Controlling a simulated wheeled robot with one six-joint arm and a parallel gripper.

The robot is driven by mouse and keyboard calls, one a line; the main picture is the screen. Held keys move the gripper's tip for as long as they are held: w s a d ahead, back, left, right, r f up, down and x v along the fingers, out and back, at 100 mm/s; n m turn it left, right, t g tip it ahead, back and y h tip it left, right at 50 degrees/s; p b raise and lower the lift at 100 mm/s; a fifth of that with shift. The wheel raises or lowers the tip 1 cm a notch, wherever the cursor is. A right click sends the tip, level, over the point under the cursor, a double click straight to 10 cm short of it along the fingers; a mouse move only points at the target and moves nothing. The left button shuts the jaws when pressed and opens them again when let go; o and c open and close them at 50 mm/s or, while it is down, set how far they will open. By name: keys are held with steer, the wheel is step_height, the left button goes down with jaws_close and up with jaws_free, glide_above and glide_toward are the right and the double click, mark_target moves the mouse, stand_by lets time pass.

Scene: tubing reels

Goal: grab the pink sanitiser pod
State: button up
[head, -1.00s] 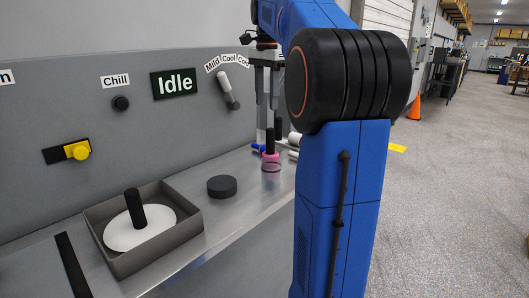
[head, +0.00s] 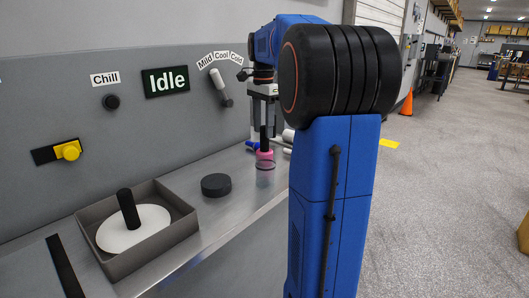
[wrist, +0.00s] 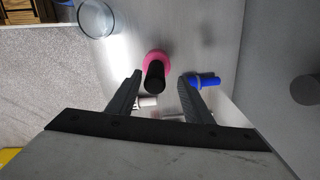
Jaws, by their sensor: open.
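The pink sanitiser pod (head: 264,156) stands on the metal counter with an upright black handle. It also shows in the wrist view (wrist: 158,55), where its black handle (wrist: 154,76) points up toward the camera. My gripper (head: 264,128) is above the pod in the head view, pointing down. In the wrist view my gripper (wrist: 160,78) is open, with one finger on each side of the handle and a gap to both. Nothing is held. I cannot tell how far the fingertips are above the pod.
A clear cup (head: 265,178) stands just in front of the pod. A blue piece (wrist: 203,80) lies close beside the right finger. White cylinders (head: 288,136) lie behind. A black puck (head: 216,185) and a grey tray (head: 187,222) holding a white disc are further left.

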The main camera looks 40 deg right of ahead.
mark_target(265, 140)
steer(key=shift+s+d+f, duration=0.1)
steer(key=shift+s+f, duration=0.1)
steer(key=shift+f, duration=1.2)
steer(key=shift+s+d+f, duration=0.1)
steer(key=shift+s+f, duration=0.1)
steer(key=shift+f, duration=1.2)
jaws_close()
steer(key=shift+r, duration=0.1)
